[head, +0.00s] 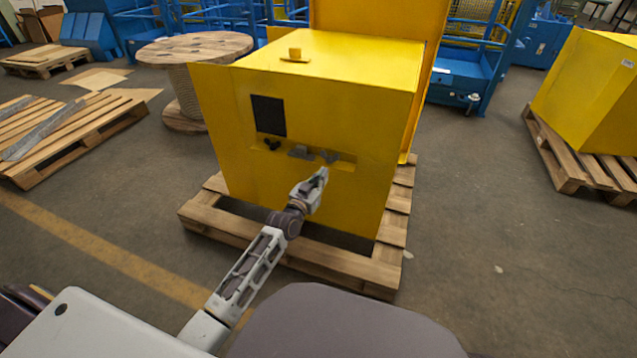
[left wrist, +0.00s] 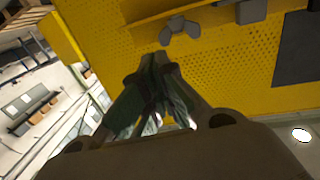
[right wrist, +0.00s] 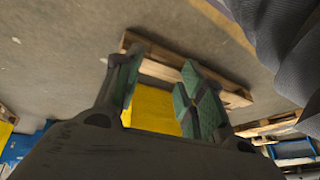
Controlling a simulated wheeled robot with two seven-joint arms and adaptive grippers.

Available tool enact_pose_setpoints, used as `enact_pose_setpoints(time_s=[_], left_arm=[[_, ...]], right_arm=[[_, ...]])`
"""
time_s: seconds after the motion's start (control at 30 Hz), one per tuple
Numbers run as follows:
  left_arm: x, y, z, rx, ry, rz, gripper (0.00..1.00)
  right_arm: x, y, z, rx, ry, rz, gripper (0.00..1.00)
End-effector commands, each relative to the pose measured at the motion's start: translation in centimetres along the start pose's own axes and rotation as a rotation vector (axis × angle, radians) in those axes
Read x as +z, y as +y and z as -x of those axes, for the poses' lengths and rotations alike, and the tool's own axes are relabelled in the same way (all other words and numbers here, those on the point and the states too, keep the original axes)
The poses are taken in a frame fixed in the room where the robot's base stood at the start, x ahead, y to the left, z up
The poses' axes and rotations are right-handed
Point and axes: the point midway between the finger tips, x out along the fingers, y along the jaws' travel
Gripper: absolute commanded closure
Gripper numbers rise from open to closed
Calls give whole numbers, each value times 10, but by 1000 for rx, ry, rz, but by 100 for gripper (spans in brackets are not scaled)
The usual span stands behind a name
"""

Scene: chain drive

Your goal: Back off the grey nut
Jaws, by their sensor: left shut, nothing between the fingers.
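The grey nut (head: 330,156) is a small wing-shaped nut on the front of the yellow machine housing (head: 330,110), at the right end of a row of small fittings. It also shows in the left wrist view (left wrist: 179,27), just beyond the fingertips. My left gripper (head: 324,173) is shut and empty, just below and in front of the nut. In the left wrist view its fingers (left wrist: 152,66) are together, apart from the nut. My right gripper (right wrist: 158,62) is open and empty, seen only in the right wrist view, above the floor.
A grey block (head: 301,152) and a black knob (head: 272,144) sit left of the nut, below a dark panel (head: 269,115). The housing stands on a wooden pallet (head: 330,265). A cable spool (head: 184,95) stands behind to the left.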

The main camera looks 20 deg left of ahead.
Motion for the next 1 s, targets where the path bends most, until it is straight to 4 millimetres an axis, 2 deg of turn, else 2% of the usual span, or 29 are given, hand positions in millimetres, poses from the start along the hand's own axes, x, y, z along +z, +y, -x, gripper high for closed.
enact_pose_setpoints(time_s=[0.2,0.4,1.0], left_arm=[[-1,3,18,0,-1,-1,100],[-1,4,29,0,0,0,100],[0,5,33,0,0,0,100]], right_arm=[[-9,0,17,11,-15,2,60],[-15,-1,25,16,-24,1,60],[-9,2,26,26,-42,14,60]])
